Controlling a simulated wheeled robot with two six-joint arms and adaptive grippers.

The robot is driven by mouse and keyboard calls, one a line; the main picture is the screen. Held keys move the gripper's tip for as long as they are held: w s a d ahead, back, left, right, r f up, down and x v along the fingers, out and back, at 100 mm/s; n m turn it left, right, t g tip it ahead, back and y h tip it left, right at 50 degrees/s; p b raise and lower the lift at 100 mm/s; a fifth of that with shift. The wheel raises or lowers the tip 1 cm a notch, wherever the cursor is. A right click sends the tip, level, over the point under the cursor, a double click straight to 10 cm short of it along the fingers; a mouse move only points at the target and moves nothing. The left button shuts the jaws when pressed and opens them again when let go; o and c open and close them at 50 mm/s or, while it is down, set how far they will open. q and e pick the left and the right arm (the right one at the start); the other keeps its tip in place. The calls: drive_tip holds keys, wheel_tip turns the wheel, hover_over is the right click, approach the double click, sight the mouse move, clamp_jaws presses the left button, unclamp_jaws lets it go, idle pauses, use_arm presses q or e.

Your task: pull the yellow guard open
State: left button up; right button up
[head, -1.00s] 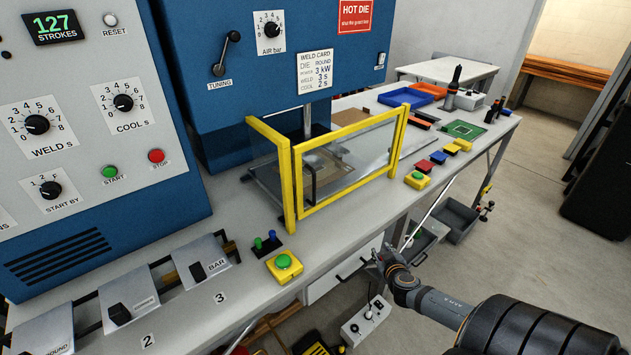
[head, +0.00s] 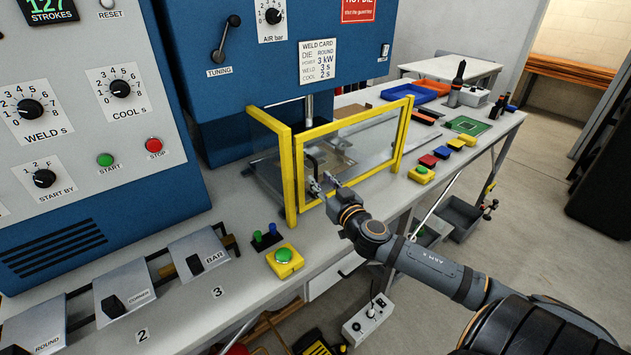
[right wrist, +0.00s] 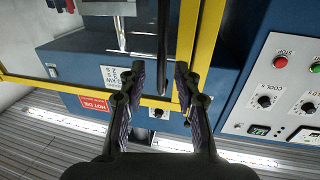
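The yellow guard (head: 352,118) is a yellow frame with a clear panel, standing across the front of the press on the bench. Its front frame meets the yellow left side post, so it looks shut. A black upright handle (head: 312,163) sits near its left edge. My right gripper (head: 322,182) is in front of the guard at the handle's lower part. In the right wrist view, the right gripper (right wrist: 156,88) has its fingers spread apart, with the dark handle (right wrist: 163,45) lying between them in the picture. Contact cannot be told. My left gripper is not in view.
A yellow box with a green button (head: 284,260) and a small stand with blue and green pegs (head: 267,238) are left of my right arm. Another green-button box (head: 421,175) is to the right. A grey control box (head: 367,320) is below, beyond the bench edge.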

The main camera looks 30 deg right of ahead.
sight(316, 174)
drive_tip(key=shift+w+d+r+p, duration=0.15)
drive_tip(key=shift+w+p, duration=0.3)
drive_tip(key=shift+w, duration=1.4)
drive_tip(key=shift+c, duration=0.4)
clamp_jaws()
